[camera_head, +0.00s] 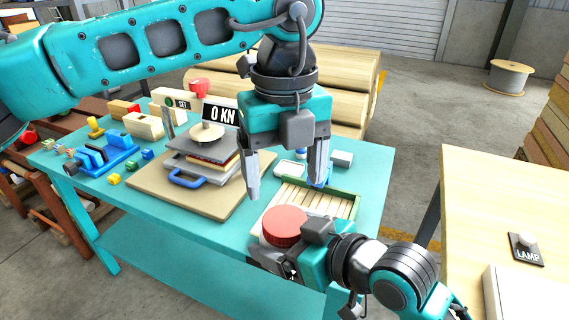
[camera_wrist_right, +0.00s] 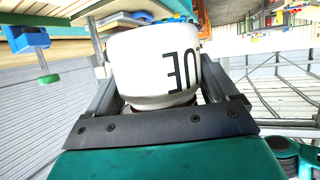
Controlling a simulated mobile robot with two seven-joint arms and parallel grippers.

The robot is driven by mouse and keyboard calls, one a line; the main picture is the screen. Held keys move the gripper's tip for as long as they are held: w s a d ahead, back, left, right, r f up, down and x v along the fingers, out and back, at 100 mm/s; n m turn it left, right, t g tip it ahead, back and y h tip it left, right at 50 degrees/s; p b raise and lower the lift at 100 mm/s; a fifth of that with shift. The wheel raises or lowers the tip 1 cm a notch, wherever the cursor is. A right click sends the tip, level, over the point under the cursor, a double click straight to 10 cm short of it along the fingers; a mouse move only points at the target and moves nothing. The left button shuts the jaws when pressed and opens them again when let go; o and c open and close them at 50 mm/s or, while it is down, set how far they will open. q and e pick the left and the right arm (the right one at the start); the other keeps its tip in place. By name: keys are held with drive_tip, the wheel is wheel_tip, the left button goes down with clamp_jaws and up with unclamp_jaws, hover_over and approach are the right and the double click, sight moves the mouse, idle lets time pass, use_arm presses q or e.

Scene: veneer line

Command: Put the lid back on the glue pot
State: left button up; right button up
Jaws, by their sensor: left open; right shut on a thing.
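The white glue pot (camera_wrist_right: 150,65) with dark lettering is between the fingers of my right gripper (camera_head: 290,262), which is shut on it. In the head view the pot is mostly hidden below a thick red round lid (camera_head: 284,222). The lid appears to lie on top of the pot, roughly level. A thin dark-red edge shows beside the pot in the right wrist view; whether the lid is fully seated I cannot tell. My left gripper (camera_head: 285,182) is open and empty, pointing down above the lid and apart from it.
A green-edged tray (camera_head: 347,207) of wooden strips is just behind the lid on the teal table (camera_head: 225,240). A press with a "0 KN" display (camera_head: 223,115) stands on a board to the left. A pale table (camera_head: 490,215) with a lamp button (camera_head: 526,243) is at right.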

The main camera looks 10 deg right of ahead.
sight(285, 220)
use_arm(q)
wheel_tip(285, 220, down, 7)
drive_tip(key=shift+f, duration=0.1)
idle(0.3)
drive_tip(key=shift+c, duration=0.5)
drive_tip(key=c, duration=0.8)
drive_tip(key=m, duration=0.3)
drive_tip(key=o, duration=1.1)
drive_tip(key=shift+o, duration=0.3)
